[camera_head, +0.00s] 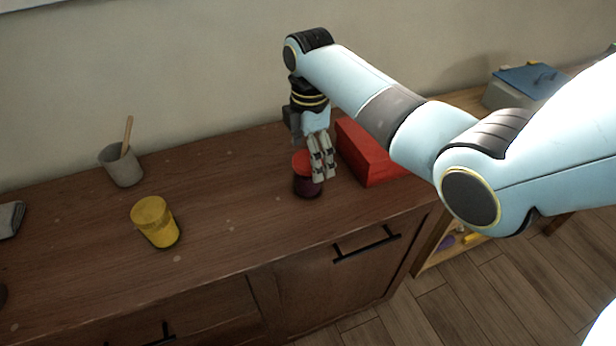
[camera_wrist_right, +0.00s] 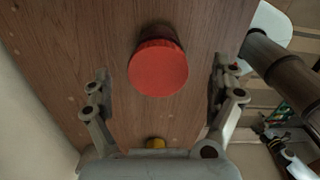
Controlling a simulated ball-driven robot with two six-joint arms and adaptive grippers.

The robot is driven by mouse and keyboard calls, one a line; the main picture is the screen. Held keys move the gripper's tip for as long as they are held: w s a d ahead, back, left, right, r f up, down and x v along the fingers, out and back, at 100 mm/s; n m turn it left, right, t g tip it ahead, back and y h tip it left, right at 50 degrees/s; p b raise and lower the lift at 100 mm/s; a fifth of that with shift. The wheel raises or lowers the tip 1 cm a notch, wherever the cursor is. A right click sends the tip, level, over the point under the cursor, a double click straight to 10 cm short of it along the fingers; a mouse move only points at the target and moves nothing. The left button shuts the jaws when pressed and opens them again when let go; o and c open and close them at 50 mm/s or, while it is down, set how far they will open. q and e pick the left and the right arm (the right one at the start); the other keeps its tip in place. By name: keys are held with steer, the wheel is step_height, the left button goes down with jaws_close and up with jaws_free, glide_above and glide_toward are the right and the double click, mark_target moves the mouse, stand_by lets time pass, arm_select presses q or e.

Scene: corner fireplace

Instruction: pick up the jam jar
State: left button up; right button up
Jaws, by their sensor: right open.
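The jam jar (camera_head: 306,186) is small and dark with a red lid. It stands upright on the brown wooden cabinet top (camera_head: 230,190). My right gripper (camera_head: 322,175) hangs over it from above, its fingers partly in front of the jar's right side in the head view. In the right wrist view the jar's red lid (camera_wrist_right: 158,68) lies ahead of the open fingers (camera_wrist_right: 158,90), between their lines, with wood visible on both sides. The fingers do not visibly touch it.
A red box (camera_head: 372,155) stands close to the right of the jar. A yellow jar (camera_head: 155,221) and a grey cup with a wooden stick (camera_head: 122,165) stand to the left. The wall is behind; the cabinet's front edge is near. A blue-lidded box (camera_head: 528,82) is at the far right.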

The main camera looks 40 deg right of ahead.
step_height(320, 180, down, 6)
steer(key=shift+w+a+r, duration=0.1)
steer(key=shift+w, duration=0.05)
steer(key=shift+r, duration=0.1)
steer(key=c, duration=1.6)
